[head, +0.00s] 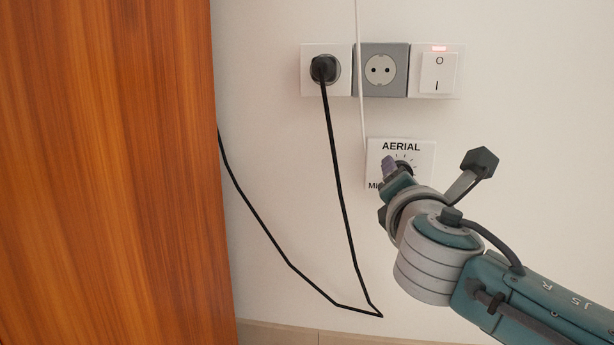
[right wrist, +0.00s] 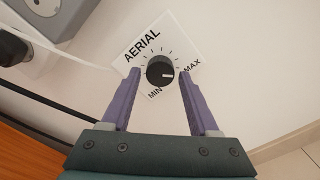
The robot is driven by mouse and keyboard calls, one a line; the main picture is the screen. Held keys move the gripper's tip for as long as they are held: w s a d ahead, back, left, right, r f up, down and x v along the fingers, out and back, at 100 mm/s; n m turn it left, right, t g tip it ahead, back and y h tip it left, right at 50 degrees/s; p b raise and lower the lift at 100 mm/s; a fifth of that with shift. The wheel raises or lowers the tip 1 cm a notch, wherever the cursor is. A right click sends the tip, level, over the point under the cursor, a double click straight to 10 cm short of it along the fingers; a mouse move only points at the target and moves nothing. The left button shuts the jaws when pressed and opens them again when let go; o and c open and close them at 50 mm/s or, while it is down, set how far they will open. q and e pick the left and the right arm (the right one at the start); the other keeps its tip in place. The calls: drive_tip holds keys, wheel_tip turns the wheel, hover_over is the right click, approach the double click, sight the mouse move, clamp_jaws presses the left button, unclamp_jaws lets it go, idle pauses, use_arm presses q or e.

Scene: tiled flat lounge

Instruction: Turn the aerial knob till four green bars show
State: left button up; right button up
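The white aerial plate (head: 427,150) is on the wall, marked AERIAL, with MIN and MAX in the right wrist view (right wrist: 143,52). Its round black knob (right wrist: 160,71) has tick marks around it; a pale pointer line on it points right, towards the MAX side. In the head view my arm partly hides the knob. My right gripper (right wrist: 160,73) has its purple fingers on either side of the knob, with a small gap showing on each side. In the head view, my right gripper (head: 390,165) is in front of the plate. No green bars are in view. My left gripper is not in view.
Above the plate are a socket with a black plug (head: 323,68), an empty grey socket (head: 380,70) and a switch with a red light (head: 438,72). A black cable (head: 338,180) hangs left of my arm. A wooden panel (head: 110,170) fills the left.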

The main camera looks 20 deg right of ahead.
drive_tip(key=shift+o, duration=0.8)
drive_tip(key=p+v, duration=0.5)
drive_tip(key=v, duration=0.5)
drive_tip(key=shift+d, duration=0.1)
